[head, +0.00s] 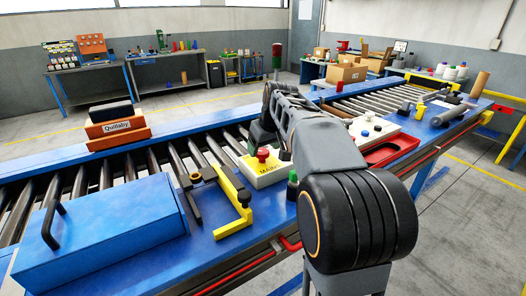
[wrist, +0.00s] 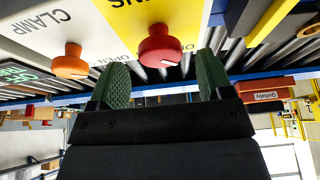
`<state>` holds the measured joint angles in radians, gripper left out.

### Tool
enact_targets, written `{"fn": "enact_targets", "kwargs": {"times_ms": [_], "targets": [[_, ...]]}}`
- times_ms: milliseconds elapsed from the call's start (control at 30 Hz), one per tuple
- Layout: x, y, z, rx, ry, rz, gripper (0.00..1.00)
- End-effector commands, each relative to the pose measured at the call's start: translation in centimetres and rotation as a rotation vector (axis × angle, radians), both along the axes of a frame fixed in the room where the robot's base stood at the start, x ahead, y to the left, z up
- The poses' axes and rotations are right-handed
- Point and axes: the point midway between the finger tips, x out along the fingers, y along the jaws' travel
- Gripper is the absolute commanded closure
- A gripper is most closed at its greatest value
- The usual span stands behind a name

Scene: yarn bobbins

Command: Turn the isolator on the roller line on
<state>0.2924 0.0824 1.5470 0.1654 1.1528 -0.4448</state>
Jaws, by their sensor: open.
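The isolator looks to be the red knob (head: 263,154) on a yellow and white panel (head: 262,174) marked "MAIN", on the roller line's near side. In the wrist view the red knob (wrist: 160,46) stands on the yellow panel, and its lettering is partly cut off. My gripper (wrist: 163,80) is open, with green pads either side of the knob's line. The knob is a little beyond the fingertips, and nothing is between them. In the head view my arm largely hides the gripper, close behind the panel.
In the wrist view an orange knob (wrist: 72,64) stands on a panel marked "CLAMP". A yellow bracket (head: 234,205) and a blue box (head: 100,235) with a handle stand left of the panel. A red tray (head: 391,151) lies to the right. A "Quillaby" box (head: 118,128) is behind.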

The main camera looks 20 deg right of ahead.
Motion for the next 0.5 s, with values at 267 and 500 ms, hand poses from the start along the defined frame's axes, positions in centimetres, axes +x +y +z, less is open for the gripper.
{"fn": "enact_targets", "kwargs": {"times_ms": [267,500], "targets": [[0.7,0.2,-1.8,0.0,0.001,0.001,0.27],[0.8,0.2,-1.9,0.0,0.0,0.002,0.27]]}}
